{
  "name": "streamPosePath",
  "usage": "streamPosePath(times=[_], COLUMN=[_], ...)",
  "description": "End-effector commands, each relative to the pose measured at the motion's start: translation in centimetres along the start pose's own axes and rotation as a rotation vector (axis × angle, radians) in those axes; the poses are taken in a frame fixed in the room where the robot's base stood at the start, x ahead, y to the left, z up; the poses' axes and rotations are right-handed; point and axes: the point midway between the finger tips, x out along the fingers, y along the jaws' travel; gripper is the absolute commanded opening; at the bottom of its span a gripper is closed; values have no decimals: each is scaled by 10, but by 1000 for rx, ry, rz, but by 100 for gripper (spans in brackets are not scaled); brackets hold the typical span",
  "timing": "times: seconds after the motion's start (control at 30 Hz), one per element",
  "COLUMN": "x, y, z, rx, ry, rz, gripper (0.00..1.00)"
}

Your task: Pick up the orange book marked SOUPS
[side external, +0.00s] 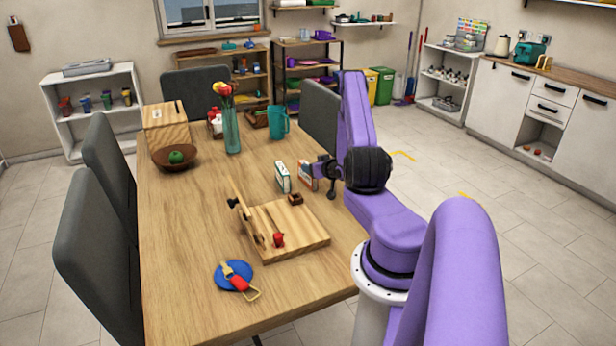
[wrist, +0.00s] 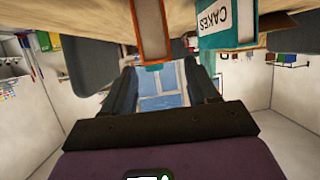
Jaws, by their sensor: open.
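The orange book (side external: 308,176) stands upright on the table, right beside my gripper (side external: 322,170) in the side view. In the wrist view, which is upside down, the orange book (wrist: 152,32) shows edge-on, with pale pages between orange covers. No SOUPS lettering is readable. My gripper (wrist: 162,88) has its dark fingers spread apart with nothing between them. The book's near end lies just ahead of the gap between the fingertips. Whether a finger touches it cannot be told.
A teal book marked CAKES (wrist: 228,28) stands close beside the orange one, also seen in the side view (side external: 282,177). A wooden board (side external: 290,228) with small fittings lies nearer on the table (side external: 185,215). A teal pitcher (side external: 278,122) and flower vase (side external: 232,132) stand behind.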

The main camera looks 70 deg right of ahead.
Motion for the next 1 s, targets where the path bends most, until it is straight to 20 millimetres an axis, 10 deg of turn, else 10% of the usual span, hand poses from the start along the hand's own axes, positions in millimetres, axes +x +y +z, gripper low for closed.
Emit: streamPosePath(times=[0.73, 0.9, 1.0], x=[49, 49, 49], y=[-2, -2, -2], z=[7, 7, 7], rx=[0, 0, -1], ry=[0, 0, 2], rz=[-1, -1, -1], gripper=[58, 6, 0])
